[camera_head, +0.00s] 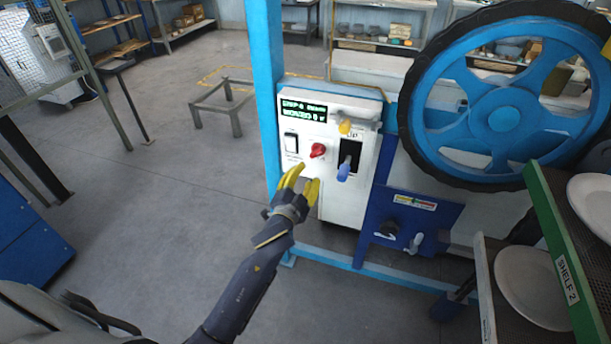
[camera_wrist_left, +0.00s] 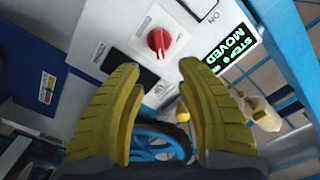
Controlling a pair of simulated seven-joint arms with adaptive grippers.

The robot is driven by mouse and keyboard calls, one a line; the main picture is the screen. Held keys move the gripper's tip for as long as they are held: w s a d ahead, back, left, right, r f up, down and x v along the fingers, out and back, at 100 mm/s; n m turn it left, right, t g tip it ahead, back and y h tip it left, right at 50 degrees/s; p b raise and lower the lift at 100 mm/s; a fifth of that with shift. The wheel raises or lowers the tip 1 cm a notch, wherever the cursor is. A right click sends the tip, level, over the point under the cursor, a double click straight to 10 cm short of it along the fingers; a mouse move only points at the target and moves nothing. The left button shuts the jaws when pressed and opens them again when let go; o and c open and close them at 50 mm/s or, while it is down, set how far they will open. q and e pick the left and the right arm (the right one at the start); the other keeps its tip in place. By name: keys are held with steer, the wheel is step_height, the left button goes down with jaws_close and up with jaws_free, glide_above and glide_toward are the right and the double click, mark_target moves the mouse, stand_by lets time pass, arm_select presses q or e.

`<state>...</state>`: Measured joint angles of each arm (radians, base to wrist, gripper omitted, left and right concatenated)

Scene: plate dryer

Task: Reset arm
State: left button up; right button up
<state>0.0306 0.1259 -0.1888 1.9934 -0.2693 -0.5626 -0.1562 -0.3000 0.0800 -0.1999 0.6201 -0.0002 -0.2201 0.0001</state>
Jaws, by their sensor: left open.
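My left gripper (camera_head: 301,183) is open and empty in the head view, its yellow fingers in front of the lower left of the white control panel (camera_head: 338,205). The red knob (camera_head: 318,150) is just above and right of the fingertips. In the left wrist view the spread fingers (camera_wrist_left: 158,72) show with the red knob (camera_wrist_left: 158,40) beyond them; no contact with it shows. The panel also carries a green-lettered display (camera_head: 303,112), a rocker switch (camera_head: 291,143), a blue-handled lever (camera_head: 344,170) in a dark slot and a yellow-tipped lever (camera_head: 345,127). My right gripper is not in view.
A blue post (camera_head: 266,80) stands left of the panel. A large blue wheel (camera_head: 500,115) is to its right. Plates (camera_head: 530,285) lie on the green-edged shelves (camera_head: 550,235) at lower right. A low metal stand (camera_head: 222,105) is behind. Floor at left is largely clear.

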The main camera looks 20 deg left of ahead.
arm_select(q)
steer(key=shift+r, duration=0.1)
steer(key=s+f+n+g, duration=0.25)
steer(key=f+g, duration=0.25)
steer(key=f, duration=2.5)
steer(key=s+a+f+g, duration=0.1)
steer(key=s+f+g, duration=0.2)
steer(key=s+f, duration=0.8)
steer(key=s+a+f+n+g, duration=0.2)
steer(key=s+f+g, duration=0.2)
steer(key=s+f, duration=1.5)
steer(key=s+f+g, duration=0.2)
steer(key=s+f, duration=0.1)
steer(key=s, duration=1)
steer(key=s+a+f+g, duration=0.1)
steer(key=s+f, duration=0.3)
steer(key=s, duration=0.9)
steer(key=shift+s+a+n+g, duration=0.15)
steer(key=shift+n+g, duration=0.3)
steer(key=shift+g, duration=0.35)
